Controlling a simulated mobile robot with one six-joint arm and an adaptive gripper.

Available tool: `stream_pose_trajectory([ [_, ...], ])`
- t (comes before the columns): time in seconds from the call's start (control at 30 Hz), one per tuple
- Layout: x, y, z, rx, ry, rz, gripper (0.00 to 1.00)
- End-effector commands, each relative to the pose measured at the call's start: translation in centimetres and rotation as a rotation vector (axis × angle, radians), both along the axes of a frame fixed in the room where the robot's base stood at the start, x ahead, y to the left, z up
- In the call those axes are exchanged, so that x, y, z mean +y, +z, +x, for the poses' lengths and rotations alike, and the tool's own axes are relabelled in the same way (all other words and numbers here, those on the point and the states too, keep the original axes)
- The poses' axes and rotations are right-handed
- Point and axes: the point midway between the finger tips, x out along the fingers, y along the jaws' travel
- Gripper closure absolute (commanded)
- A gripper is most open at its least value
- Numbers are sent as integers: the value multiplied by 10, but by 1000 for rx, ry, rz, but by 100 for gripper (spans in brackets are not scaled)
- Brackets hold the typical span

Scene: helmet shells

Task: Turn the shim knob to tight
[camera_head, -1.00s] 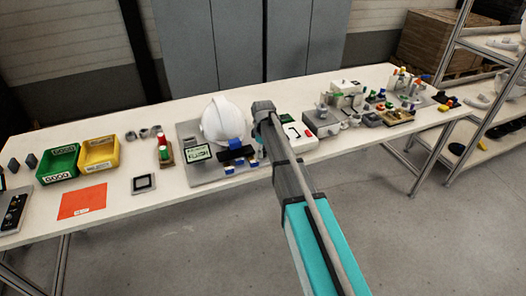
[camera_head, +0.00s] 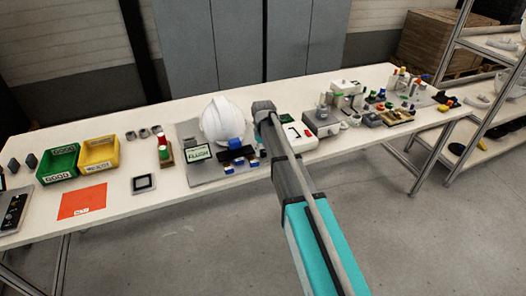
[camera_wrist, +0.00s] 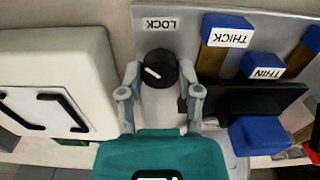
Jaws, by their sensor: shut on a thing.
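A black round knob (camera_wrist: 160,69) with a white pointer line shows in the wrist view, beside an upside-down LOCK label (camera_wrist: 161,25). No tight mark is readable there. The pointer lies diagonally. My gripper (camera_wrist: 160,80) has one finger on each side of the knob and is shut on it. In the head view my arm's end (camera_head: 263,108) hides the knob. A small display (camera_head: 197,152) with a green border stands before the white helmet shell (camera_head: 223,120); its text seems to read FLUSH.
Blue-topped blocks labelled THICK (camera_wrist: 227,37) and THIN (camera_wrist: 265,68) and a black bar (camera_wrist: 262,100) lie just right of my gripper. A white box (camera_wrist: 60,80) stands close on the left. Green (camera_head: 58,178) and yellow bins are at the table's left.

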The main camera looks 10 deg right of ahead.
Motion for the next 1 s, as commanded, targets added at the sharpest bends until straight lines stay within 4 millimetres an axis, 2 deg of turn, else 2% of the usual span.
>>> stream_pose_trajectory([
  [0.6, 0, 0, 0, 0, -582, 0, 100],
  [1.0, 0, 0, 0, 0, -833, 0, 100],
])
